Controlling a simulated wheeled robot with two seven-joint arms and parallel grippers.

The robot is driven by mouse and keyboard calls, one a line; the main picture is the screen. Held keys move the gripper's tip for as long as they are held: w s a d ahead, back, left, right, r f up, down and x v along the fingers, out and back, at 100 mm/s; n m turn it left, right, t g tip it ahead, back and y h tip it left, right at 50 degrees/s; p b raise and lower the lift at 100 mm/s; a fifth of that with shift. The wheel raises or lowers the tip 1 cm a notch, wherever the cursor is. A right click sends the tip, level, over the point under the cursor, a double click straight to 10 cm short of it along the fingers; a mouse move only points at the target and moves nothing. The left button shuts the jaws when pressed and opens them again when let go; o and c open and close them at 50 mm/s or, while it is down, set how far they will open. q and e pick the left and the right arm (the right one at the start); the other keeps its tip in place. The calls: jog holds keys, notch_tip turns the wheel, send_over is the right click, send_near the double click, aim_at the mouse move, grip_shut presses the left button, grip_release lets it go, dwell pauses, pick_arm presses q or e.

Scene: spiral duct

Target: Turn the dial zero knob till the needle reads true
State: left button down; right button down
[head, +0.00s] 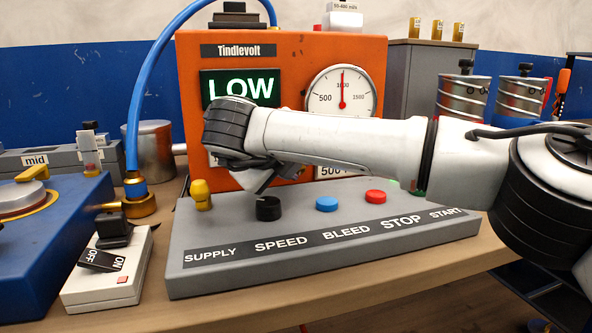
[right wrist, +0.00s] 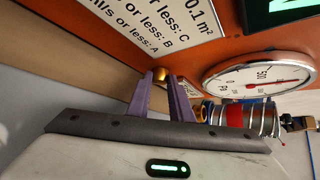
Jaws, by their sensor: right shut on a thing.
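The round white dial (head: 342,94) is on the front of the orange box (head: 290,50). Its red needle points almost straight up, close to the 1000 mark. In the right wrist view the dial (right wrist: 255,77) is tilted, with its red needle partly visible. A small brass knob (right wrist: 160,74) shows between the purple fingertips of my right gripper (right wrist: 165,80), which is shut on it. In the head view my right arm crosses in front of the box, hiding the knob and the fingers. My left gripper is in neither view.
The grey control panel (head: 340,258) with colored buttons lies below my right arm. A green LOW display (head: 239,86) is left of the dial. A blue hose (head: 135,110) arches at the left, near a white ON/OFF switch box (head: 108,275). Metal canisters (head: 462,96) stand at the right.

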jog(key=c, duration=1.9)
grip_release()
jog(key=shift+o, duration=0.2)
jog(key=shift+s+r, duration=0.1)
jog(key=v, duration=1)
jog(key=shift+a, duration=0.1)
